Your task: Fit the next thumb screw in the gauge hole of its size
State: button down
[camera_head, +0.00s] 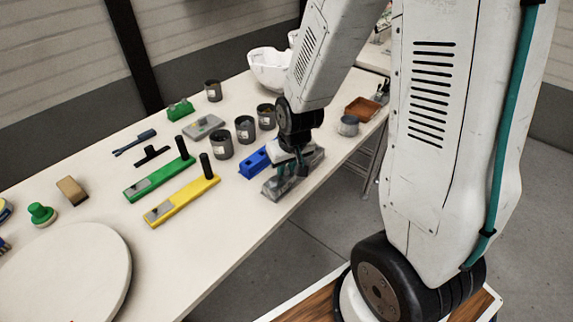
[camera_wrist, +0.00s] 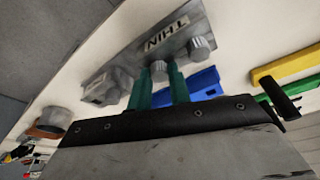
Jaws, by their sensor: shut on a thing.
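A grey gauge block (camera_head: 276,189) lies near the front edge of the table, partly hidden under my gripper (camera_head: 290,170). In the wrist view the gauge block (camera_wrist: 187,18) bears a label reading "THIN", upside down. One grey ribbed thumb screw (camera_wrist: 199,48) stands at the block, right of my fingers. My gripper (camera_wrist: 159,82) has its teal fingers shut on another grey thumb screw (camera_wrist: 158,68) beside the label, at the block's near side. I cannot tell whether the held screw is in a hole or just above it. The holes are hidden.
A blue block (camera_head: 254,163) lies just left of the gauge block. Yellow (camera_head: 182,202) and green (camera_head: 158,179) bars with black posts lie further left. Several dark cups (camera_head: 245,129) stand behind. A brown tray (camera_head: 362,109) and a grey tin (camera_head: 348,126) are to the right.

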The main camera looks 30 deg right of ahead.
jog(key=c, duration=1.2)
grip_release()
jog(key=v, duration=0.7)
jog(key=shift+r, duration=0.35)
jog(key=shift+s, duration=0.15)
